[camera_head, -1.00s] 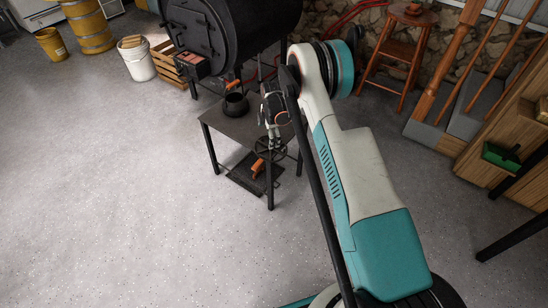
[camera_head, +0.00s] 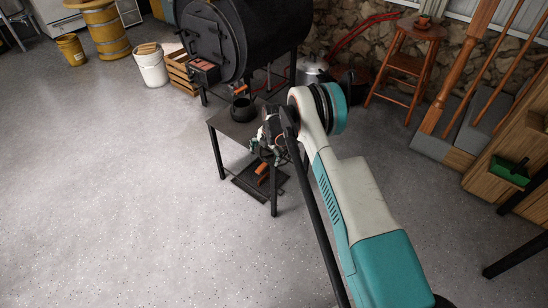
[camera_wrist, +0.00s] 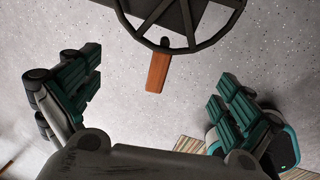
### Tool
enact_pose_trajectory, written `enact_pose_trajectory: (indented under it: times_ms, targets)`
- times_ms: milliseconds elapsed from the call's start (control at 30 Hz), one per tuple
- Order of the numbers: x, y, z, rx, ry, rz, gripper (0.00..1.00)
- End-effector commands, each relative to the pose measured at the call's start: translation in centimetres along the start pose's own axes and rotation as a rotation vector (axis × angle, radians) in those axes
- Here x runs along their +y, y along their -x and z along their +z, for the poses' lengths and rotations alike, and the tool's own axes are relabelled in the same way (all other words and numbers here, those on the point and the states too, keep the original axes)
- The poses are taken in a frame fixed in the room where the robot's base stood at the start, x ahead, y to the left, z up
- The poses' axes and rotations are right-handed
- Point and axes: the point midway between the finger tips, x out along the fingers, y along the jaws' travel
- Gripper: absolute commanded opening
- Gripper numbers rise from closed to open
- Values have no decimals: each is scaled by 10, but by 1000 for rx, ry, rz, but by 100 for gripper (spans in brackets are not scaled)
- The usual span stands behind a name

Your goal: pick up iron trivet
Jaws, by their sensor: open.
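The iron trivet (camera_wrist: 190,42) is a black ring with spokes, cut off by the top edge of the wrist view. It overlaps the dark tabletop (camera_wrist: 160,10) there. My gripper (camera_wrist: 158,75) is open and empty, with its fingers apart at left and right, both below the ring in the picture. A wooden handle (camera_wrist: 166,70) shows just below the ring, between the fingers in the picture; its attachment is unclear. In the head view my gripper (camera_head: 266,148) is at the front of the small metal table (camera_head: 232,127), and my arm and gripper mostly hide the trivet.
A dark pot (camera_head: 243,109) stands on the table. The barrel stove (camera_head: 240,38) is behind it. A wooden stool (camera_head: 404,62) stands back right, and a white bucket (camera_head: 151,65) and wooden crate (camera_head: 182,73) back left. The floor at left is clear.

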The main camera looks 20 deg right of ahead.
Motion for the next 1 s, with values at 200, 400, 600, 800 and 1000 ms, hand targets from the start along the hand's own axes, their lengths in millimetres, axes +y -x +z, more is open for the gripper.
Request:
enact_pose_trajectory:
  times_ms: [200,400,600,800,1000]
  targets:
    - [-1,-11,0,0,0,0,99]
    - [-3,-37,-2,0,0,0,99]
    - [-3,-58,-2,0,-1,0,99]
    - [-3,-57,-2,0,-1,0,99]
    - [-3,-57,-2,0,-1,0,58]
